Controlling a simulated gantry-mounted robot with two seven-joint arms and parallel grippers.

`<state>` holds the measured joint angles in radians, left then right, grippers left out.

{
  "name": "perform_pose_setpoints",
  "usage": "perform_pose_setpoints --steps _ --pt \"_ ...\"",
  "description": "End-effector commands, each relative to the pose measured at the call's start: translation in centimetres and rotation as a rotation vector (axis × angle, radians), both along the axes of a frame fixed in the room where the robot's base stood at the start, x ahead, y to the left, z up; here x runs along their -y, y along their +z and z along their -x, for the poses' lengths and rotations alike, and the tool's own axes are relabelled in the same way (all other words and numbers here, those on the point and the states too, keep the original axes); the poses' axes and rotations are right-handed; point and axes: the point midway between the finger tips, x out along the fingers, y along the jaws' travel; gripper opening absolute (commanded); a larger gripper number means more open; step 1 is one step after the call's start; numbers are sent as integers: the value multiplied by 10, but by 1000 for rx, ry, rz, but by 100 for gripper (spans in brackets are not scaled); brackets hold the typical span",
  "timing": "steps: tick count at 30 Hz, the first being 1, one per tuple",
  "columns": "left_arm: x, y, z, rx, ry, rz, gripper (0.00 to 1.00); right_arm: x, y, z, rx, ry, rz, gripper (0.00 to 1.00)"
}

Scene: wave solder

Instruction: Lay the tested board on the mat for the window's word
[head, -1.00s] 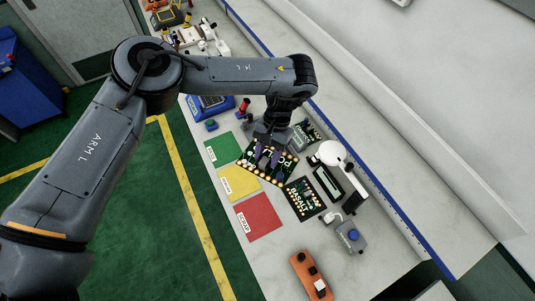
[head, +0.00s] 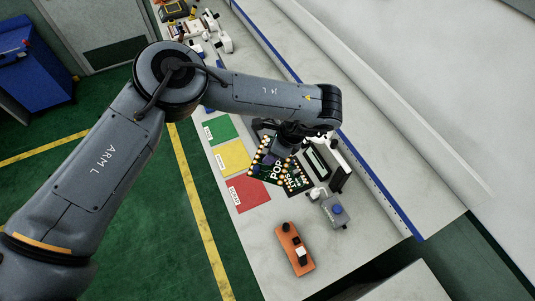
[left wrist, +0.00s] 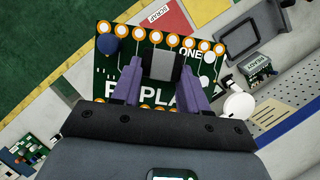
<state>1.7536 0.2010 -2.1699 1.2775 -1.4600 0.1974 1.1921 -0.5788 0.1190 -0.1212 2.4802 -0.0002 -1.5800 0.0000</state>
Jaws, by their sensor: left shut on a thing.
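My left gripper (head: 278,152) is shut on a dark green circuit board (head: 262,172) with gold-ringed holes along its edge. Its white lettering seems to read POPLAR, partly hidden by the fingers. In the left wrist view the board (left wrist: 135,45) shows a grey block between my purple fingers (left wrist: 163,68) and a dark blue round part at one corner. The board is over the bench beside the yellow mat (head: 234,158) and red mat (head: 246,195). The green mat (head: 219,130) lies beyond.
A second dark board (head: 295,181) lies right of the held board, partly overlapped by it in view. A grey box with a blue button (head: 336,210) and an orange unit (head: 294,248) stand nearer. Bench around the orange unit is clear.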

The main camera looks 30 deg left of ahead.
Motion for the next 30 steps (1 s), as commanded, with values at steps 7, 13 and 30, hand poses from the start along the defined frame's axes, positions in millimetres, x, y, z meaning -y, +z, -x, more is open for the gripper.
perform_pose_setpoints --steps 7,13,30 --pt "21 -17 -19 -1 -690 5 1 0 -15 0 0 0 0 43" --pt "38 -26 -35 2 -1131 5 1 0 -29 0 -1 -1 0 43" --pt "44 -68 -81 5 -2062 6 1 1 -90 1 -2 -1 1 43"
